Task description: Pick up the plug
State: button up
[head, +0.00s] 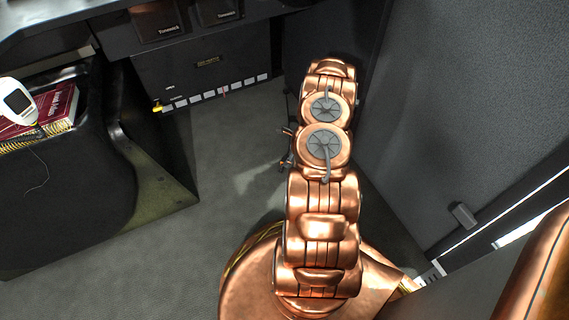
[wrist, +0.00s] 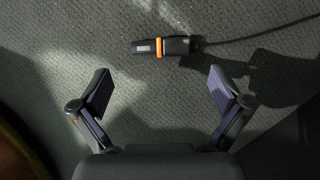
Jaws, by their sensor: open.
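The plug (wrist: 175,46) shows in the wrist view as a small black body with an orange band, lying on the grey carpet. A black cable runs from its right end toward the upper right. My gripper (wrist: 157,86) is open in the wrist view, with its two fingers spread wide and nothing between them. The plug lies beyond the fingertips, above the gap in the picture, apart from both fingers. In the head view my arm stands in the middle, and I cannot make out the plug there.
A black cabinet (head: 205,80) with a row of white tags stands at the back. A black seat-like block (head: 75,205) at the left bears a red book (head: 55,112) and a white handheld device (head: 17,102). A grey wall (head: 465,110) rises at right. Carpet (head: 225,165) left of my arm is clear.

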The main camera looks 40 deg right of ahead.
aim_at(284, 161)
jog(key=shift+b+x, duration=1.55)
jog(key=shift+x, duration=1.45)
jog(key=shift+r, duration=0.1)
jog(key=c, duration=1)
jog(key=shift+o, duration=0.2)
